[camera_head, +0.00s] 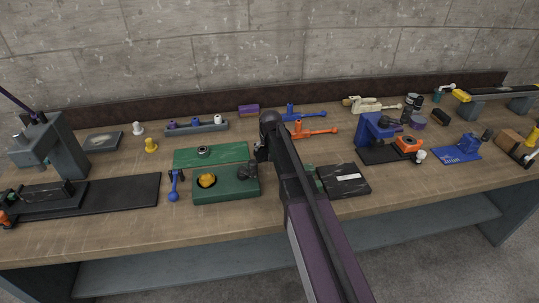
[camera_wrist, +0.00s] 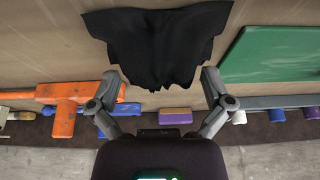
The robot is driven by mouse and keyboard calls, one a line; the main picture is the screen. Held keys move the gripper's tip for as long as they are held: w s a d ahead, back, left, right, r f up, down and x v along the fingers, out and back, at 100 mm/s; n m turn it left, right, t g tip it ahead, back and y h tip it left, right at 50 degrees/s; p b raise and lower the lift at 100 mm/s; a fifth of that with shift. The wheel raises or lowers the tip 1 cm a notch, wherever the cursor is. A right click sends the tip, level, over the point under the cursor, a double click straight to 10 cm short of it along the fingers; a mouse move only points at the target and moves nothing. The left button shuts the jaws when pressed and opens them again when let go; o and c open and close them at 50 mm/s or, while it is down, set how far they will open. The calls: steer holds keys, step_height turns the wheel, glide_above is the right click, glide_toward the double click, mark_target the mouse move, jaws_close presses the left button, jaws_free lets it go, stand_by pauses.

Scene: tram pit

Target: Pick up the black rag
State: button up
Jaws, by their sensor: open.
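The black rag (camera_wrist: 158,45) lies crumpled on the wooden bench top, in the upper middle of the wrist view. Its top part runs out of that frame. My gripper (camera_wrist: 160,80) is open, with one finger on each side of the rag's lower edge. Nothing is held between the fingers. I cannot tell how high the fingers are above the rag. In the head view my gripper (camera_head: 262,150) is over the middle of the bench, and I cannot make out the rag there behind my arm.
An orange tool (camera_wrist: 66,110) lies left of the rag in the wrist view, and a green plate (camera_wrist: 275,48) lies right. A purple block (camera_wrist: 175,116) is beyond it, near the wall. A green box (camera_head: 226,190) and a dark box (camera_head: 343,180) stand near the bench front.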

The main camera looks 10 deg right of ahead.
stand_by(0.5)
steer(key=c, duration=0.9)
steer(key=shift+r, duration=0.15)
step_height(320, 180, up, 10)
steer(key=p, duration=1)
steer(key=o, duration=0.5)
steer(key=c, duration=0.4)
